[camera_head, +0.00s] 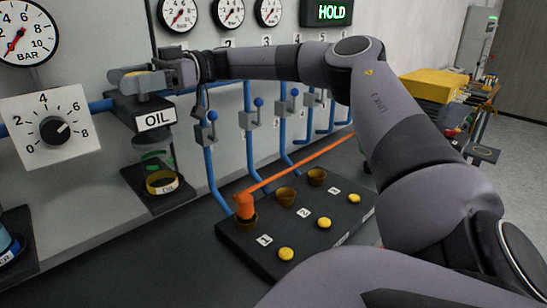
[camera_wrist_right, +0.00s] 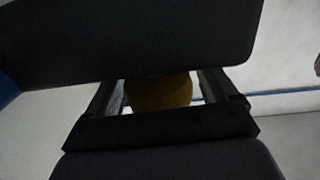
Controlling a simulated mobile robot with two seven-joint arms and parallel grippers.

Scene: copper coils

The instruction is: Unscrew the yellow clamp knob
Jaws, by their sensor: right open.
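The yellow clamp knob (camera_head: 134,73) sits on top of the dark fixture labelled OIL (camera_head: 155,118), on the wall panel. It is partly hidden by my right gripper (camera_head: 145,76), which reaches in from the right at the knob's height. In the right wrist view the knob shows as a dim, dark yellow rounded shape (camera_wrist_right: 160,93) between the fingers. The right gripper is open around it; the view is too dark to tell whether the fingers touch it. My left gripper is not in view.
Below the fixture, a yellow-ringed cup (camera_head: 162,182) stands on a dark shelf. A dial (camera_head: 54,130) is to the left. Blue pipes with valve levers (camera_head: 206,132) are to the right. A numbered black block (camera_head: 235,240) holds an orange bar (camera_head: 300,160).

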